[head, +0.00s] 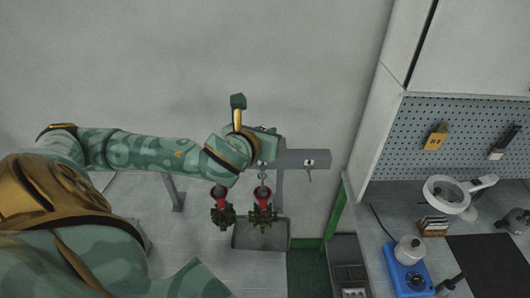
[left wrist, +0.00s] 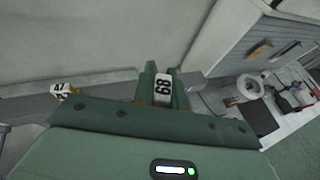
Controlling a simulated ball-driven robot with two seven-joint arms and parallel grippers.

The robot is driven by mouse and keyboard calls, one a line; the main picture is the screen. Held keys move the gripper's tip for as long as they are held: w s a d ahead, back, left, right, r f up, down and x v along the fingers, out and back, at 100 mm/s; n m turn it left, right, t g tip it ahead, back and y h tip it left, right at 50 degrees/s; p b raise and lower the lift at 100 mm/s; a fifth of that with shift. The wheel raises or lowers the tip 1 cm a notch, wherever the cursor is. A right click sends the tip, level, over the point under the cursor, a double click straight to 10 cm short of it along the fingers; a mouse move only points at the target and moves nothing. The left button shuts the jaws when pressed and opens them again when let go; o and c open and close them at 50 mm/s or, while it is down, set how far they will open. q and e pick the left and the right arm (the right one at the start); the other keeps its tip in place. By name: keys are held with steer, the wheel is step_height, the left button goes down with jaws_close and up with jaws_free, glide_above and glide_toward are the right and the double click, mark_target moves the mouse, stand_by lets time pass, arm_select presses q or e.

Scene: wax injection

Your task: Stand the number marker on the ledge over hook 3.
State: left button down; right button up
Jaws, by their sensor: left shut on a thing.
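My left gripper (head: 268,145) is at the grey ledge (head: 300,157) of the rack, seen from above in the head view. In the left wrist view the gripper (left wrist: 162,90) is shut on a white number marker (left wrist: 163,87) that reads 68. The marker is between the green fingers, above or at the ledge; I cannot tell whether it touches. A second white marker (left wrist: 60,90), reading 47, stands on the ledge to the left. In the head view a small black-and-white marker (head: 310,162) is right of the gripper, above an empty hook (head: 309,178). My right gripper is not in view.
Two red-and-green hanging pieces (head: 222,212) (head: 262,210) hang below the rack, over a grey tray (head: 262,245). A bench at the right holds a blue scale-like device (head: 405,275) and a magnifier lamp (head: 447,194). A pegboard (head: 470,125) is behind it.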

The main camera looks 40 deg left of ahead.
arm_select(q)
steer(key=w+a+f, duration=0.1)
steer(key=w+f, duration=0.1)
steer(key=w+a+f, duration=0.4)
steer(key=shift+w+a+f, duration=0.2)
steer(key=shift+f, duration=0.2)
steer(key=shift+w+a+f, duration=0.15)
steer(key=shift+f, duration=1.7)
steer(key=shift+f, duration=0.2)
steer(key=c, duration=1.4)
jaws_free()
steer(key=shift+r, duration=0.1)
